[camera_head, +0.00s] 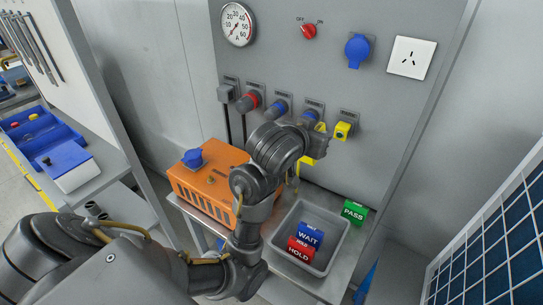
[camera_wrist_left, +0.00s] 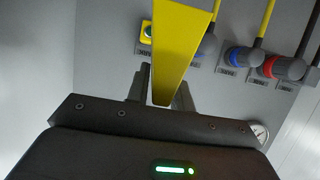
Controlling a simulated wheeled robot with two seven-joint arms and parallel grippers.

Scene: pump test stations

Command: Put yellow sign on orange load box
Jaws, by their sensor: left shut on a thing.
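The yellow sign (camera_wrist_left: 177,50) stands between the fingers of my left gripper (camera_wrist_left: 163,97) in the left wrist view, which is shut on it. In the head view my left gripper (camera_head: 309,145) is up against the lower part of the grey panel, and the wrist hides most of it. Small yellow parts of the sign (camera_head: 308,160) show beside it. The orange load box (camera_head: 205,182) sits on the bench below and to the left of the gripper, with a blue socket (camera_head: 193,157) on top. My right gripper is not in view.
A grey tray (camera_head: 340,246) holds a blue WAIT sign (camera_head: 310,236) and a red HOLD sign (camera_head: 300,250). A green PASS sign (camera_head: 353,212) stands beside it. Several plugs (camera_head: 247,102) stick out of the panel (camera_head: 275,50) above the box. A yellow-housed button (camera_head: 343,131) is to their right.

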